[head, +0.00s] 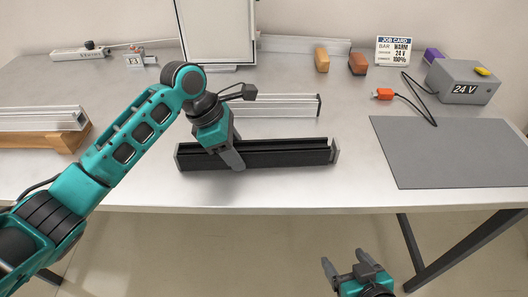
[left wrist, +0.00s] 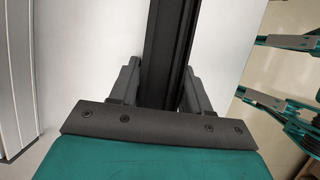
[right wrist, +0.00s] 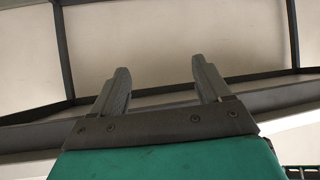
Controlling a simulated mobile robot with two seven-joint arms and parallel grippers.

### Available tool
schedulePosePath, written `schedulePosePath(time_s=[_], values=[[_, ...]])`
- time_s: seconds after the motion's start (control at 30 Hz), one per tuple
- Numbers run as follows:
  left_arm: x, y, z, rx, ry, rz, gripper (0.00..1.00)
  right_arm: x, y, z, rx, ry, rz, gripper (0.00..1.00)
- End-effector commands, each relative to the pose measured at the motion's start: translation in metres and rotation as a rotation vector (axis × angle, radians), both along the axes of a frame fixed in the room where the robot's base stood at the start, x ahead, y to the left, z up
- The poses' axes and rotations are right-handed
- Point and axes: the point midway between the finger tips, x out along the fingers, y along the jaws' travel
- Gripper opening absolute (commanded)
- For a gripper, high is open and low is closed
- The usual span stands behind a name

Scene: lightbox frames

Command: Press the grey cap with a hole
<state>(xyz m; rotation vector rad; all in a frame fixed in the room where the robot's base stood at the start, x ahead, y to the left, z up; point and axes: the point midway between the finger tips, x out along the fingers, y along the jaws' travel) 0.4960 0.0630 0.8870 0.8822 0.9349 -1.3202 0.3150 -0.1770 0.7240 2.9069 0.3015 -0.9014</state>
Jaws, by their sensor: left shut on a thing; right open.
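A long black channel bar (head: 280,155) lies along the front of the table, with a grey cap at its left end (head: 178,158) and another at its right end (head: 336,150). I cannot make out a hole in either cap. My left gripper (head: 230,158) is shut on the bar left of its middle. In the left wrist view the black bar (left wrist: 166,50) runs between the two fingers. My right gripper (head: 347,268) is open and empty, in front of the table's front edge; its fingers (right wrist: 160,85) are apart in the right wrist view.
A silver rail (head: 275,105) lies behind the bar. A grey mat (head: 450,150) is at right, with a 24 V box (head: 465,82) and an orange plug (head: 382,94) behind it. A wood block with a silver rail (head: 40,120) is at left. A white panel (head: 215,30) stands at the back.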

Motion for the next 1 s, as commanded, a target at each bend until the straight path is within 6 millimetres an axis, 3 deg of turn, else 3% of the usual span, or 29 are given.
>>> schedulePosePath(time_s=[0.23,0.67,0.87,1.0], values=[[0.000,0.000,0.000,0.000,0.000,0.000,0.08,0.000,0.000,0.000,0.000,0.000,0.000,0.77],[0.000,0.000,0.000,0.000,0.000,0.000,0.08,0.007,0.000,0.002,0.030,0.057,0.020,0.36],[0.000,0.000,0.000,0.000,0.000,0.000,0.08,0.018,0.013,0.017,0.123,0.194,0.134,0.17],[0.000,0.000,0.000,0.000,0.000,0.000,0.08,0.016,0.033,0.037,0.197,0.290,0.293,0.03]])
